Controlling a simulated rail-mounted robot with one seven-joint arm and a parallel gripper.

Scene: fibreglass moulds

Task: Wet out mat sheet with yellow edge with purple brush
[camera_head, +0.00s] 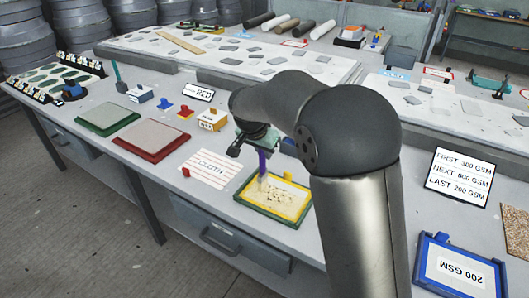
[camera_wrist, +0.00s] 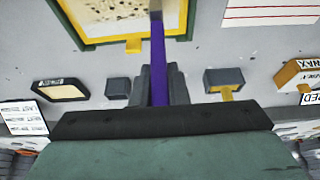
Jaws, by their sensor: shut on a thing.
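The mat sheet with the yellow edge (camera_head: 285,209) lies on the bench in a dark green outer frame. Its surface is cream with dark specks, and it also shows at the top of the wrist view (camera_wrist: 180,15). My gripper (camera_head: 262,148) is above the back left part of this sheet, shut on the purple brush (camera_head: 262,162). The brush points down and its pale bristle end is at the sheet; I cannot tell whether it presses on it. In the wrist view the purple handle (camera_wrist: 159,75) stands between the two fingers. My arm hides part of the bench behind.
Left of the sheet are the CLOTH card (camera_head: 211,164), a red-edged sheet (camera_head: 152,139) and a green-edged sheet (camera_head: 107,118). A wax box (camera_head: 212,120) and a RED sign (camera_head: 203,93) stand behind. A blue-edged 200 GSM sheet (camera_head: 460,268) and an order sign (camera_head: 460,176) are right.

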